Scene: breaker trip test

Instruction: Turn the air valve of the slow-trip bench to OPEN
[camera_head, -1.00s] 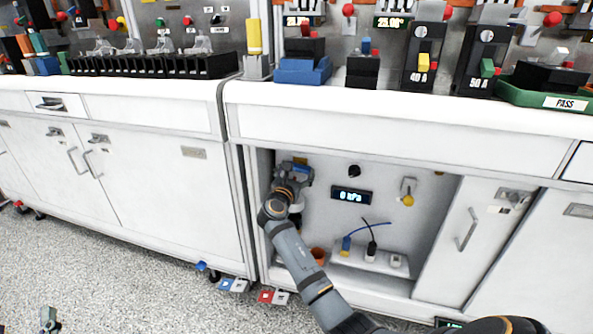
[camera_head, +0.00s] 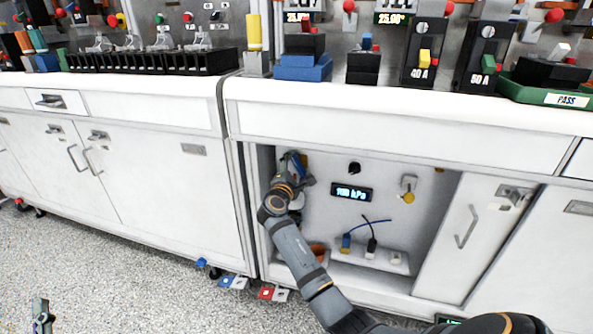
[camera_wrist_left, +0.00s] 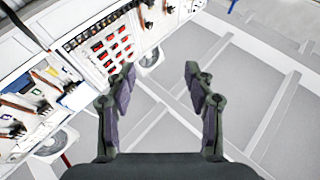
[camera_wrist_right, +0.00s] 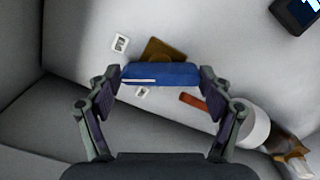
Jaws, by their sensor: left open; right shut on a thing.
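The air valve's blue handle (camera_wrist_right: 160,75) lies level between the fingertips of my right gripper (camera_wrist_right: 162,78) in the right wrist view. It has a thin white line, and a brass part (camera_wrist_right: 165,50) shows behind it. My right gripper (camera_head: 297,172) is shut on this handle inside the open bay under the bench, at its left side; in the head view it hides most of the valve. The pressure display (camera_head: 351,194) is lit with a three-digit kPa reading. My left gripper (camera_wrist_left: 155,85) is open and empty, away from the bench, over the floor.
Small white labels (camera_wrist_right: 120,43) sit beside the valve. A white cylinder (camera_wrist_right: 254,126) is near my right finger. A knob (camera_head: 354,168), a yellow-tipped fitting (camera_head: 408,196) and a shelf (camera_head: 350,257) with blue and black plugs are to the right. The bay's side walls are close.

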